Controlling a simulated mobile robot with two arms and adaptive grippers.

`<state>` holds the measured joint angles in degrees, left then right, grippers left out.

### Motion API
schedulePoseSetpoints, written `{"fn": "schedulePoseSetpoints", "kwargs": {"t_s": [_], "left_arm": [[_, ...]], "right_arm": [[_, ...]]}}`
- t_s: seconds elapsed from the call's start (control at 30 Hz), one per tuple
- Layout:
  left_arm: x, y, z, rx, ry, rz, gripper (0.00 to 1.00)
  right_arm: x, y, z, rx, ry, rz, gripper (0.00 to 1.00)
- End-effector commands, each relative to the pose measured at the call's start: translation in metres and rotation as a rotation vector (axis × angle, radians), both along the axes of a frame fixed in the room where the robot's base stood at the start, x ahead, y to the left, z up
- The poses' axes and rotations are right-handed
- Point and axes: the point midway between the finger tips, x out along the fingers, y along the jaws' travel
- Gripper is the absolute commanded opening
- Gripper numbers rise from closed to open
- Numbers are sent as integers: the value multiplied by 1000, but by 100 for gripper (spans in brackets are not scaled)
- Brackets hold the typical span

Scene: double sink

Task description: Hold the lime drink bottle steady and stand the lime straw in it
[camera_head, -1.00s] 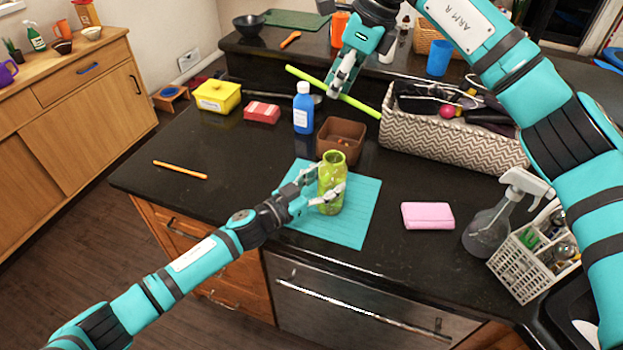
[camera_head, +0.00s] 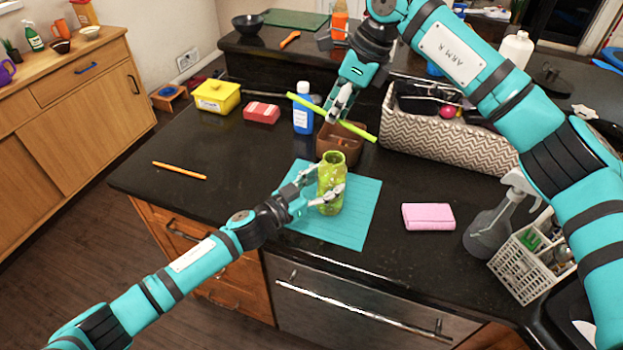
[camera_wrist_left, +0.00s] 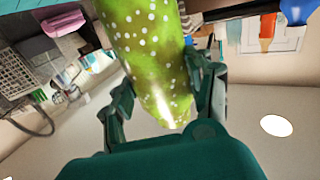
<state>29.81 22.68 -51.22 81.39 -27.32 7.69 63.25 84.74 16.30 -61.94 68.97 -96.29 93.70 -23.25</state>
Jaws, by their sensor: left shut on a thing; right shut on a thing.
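The lime drink bottle (camera_head: 331,177) stands upright on the teal mat (camera_head: 362,215). My left gripper (camera_head: 320,198) is shut around its body; in the left wrist view the green bottle with white dots (camera_wrist_left: 148,45) sits between the fingers (camera_wrist_left: 165,95). The lime straw (camera_head: 358,131) is held by my right gripper (camera_head: 338,108), which is shut on it. The straw lies tilted, nearly level, sloping down to the right, above and behind the bottle and apart from it. The bottle's mouth faces up and is clear.
Behind the bottle stand a brown box (camera_head: 326,143) and a blue bottle (camera_head: 303,110). A patterned basket (camera_head: 440,137) is at back right. A pink sponge-like block (camera_head: 428,216) and spray bottle (camera_head: 489,228) are to the right. An orange stick (camera_head: 180,170) lies left, with clear counter around it.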

Motion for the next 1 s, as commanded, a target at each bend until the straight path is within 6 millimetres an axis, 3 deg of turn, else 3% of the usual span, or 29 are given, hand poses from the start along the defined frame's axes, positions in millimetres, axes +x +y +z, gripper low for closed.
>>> {"fn": "schedulePoseSetpoints", "kwargs": {"t_s": [1.0], "left_arm": [[0,0,1,-1,-1,-1,19]], "right_arm": [[0,0,-72,-1,1,0,1]]}}
